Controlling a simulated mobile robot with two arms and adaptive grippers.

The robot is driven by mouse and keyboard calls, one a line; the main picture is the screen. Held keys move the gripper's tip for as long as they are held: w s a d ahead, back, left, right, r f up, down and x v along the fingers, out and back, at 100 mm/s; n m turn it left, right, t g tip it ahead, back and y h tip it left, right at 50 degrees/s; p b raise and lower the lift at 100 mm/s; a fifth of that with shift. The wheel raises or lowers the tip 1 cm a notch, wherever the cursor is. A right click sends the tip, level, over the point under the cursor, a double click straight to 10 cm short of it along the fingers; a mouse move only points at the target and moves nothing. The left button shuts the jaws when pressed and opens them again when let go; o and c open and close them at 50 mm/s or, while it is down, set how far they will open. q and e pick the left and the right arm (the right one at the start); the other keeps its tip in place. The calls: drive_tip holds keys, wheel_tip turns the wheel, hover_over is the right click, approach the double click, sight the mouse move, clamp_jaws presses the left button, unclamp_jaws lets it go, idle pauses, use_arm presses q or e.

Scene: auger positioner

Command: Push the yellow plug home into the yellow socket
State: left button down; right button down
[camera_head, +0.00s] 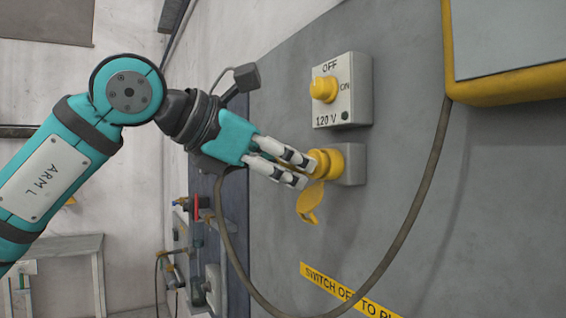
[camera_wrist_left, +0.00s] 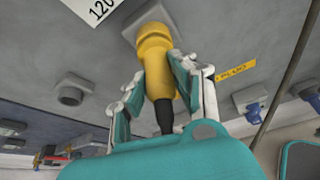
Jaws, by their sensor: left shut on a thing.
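The yellow plug (camera_wrist_left: 158,80) sits between the fingers of my left gripper (camera_head: 307,172), which is shut on it. In the wrist view, its black cable end (camera_wrist_left: 165,115) points back toward the gripper's palm. The yellow socket (camera_head: 331,161) is on a grey box on the panel, and its yellow flap (camera_head: 308,204) hangs open below. Plug and socket line up and meet in the wrist view. The fingers hide much of the plug in the head view, and I cannot tell how deep it sits. My right gripper is not in view.
A switch box (camera_head: 357,92) marked OFF, ON and 120 V, with a yellow knob (camera_head: 323,88), is right above the socket. A dark cable (camera_head: 412,200) loops across the panel below. A yellow label (camera_head: 345,291) lies lower down. The panel to the right is mostly clear.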

use_arm(q)
drive_tip(key=shift+w+d+r, duration=0.1)
drive_tip(key=shift+d, duration=0.1)
drive_tip(key=shift+w+d, duration=0.15)
drive_tip(key=shift+d, duration=0.05)
drive_tip(key=c, duration=1)
unclamp_jaws()
drive_tip(key=shift+d, duration=0.15)
drive_tip(key=shift+a, duration=0.25)
drive_tip(key=v, duration=1.1)
drive_tip(key=shift+s+a+r, duration=0.15)
drive_tip(key=shift+s, duration=0.1)
